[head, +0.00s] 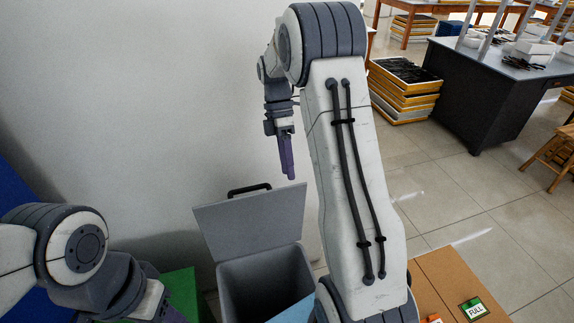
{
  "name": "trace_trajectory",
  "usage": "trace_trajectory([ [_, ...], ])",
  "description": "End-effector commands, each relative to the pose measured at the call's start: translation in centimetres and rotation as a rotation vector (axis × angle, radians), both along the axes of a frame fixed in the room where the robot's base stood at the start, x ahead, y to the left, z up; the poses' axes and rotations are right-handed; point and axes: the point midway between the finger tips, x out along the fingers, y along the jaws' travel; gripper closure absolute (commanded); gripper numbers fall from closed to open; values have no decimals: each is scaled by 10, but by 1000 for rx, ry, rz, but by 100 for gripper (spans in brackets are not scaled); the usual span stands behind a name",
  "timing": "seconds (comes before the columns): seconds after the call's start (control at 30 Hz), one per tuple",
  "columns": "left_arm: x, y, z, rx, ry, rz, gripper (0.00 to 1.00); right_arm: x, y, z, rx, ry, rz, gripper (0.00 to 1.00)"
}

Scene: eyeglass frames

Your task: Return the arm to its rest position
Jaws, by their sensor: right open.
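My right arm rises through the middle of the head view, bends at the top and hangs its wrist down on the left. My right gripper (287,172) points down with purple fingers, above and behind the open lid of a grey bin. It is open, with nothing seen in it; the fingers overlap from this side. My left arm is low at the left edge, and its fingers are out of the picture.
The grey bin (262,278) stands below with its lid (250,222) raised. A green box (181,290) is left of it. A wall is behind; stacked trays (404,100) and a dark desk (480,95) stand farther back.

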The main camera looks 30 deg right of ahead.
Motion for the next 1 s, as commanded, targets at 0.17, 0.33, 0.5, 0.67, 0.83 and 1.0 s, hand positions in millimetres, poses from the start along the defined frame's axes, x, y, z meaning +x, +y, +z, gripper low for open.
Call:
trace_trajectory([
  [0.17,0,0,0,0,0,0,50,0,0,0,0,0,0,51],
  [0.33,0,0,0,0,0,0,50,0,10,4,-15,-11,-5,51],
  [0.5,0,0,0,0,0,0,50,-17,83,23,-120,-87,-86,51],
  [0.67,0,0,0,0,0,0,50,-74,173,39,-212,-220,-259,51],
  [0.83,0,0,0,0,0,0,50,-151,226,39,-217,-326,-470,51],
  [1.0,0,0,0,0,0,0,50,-204,242,30,-185,-360,-625,51],
])
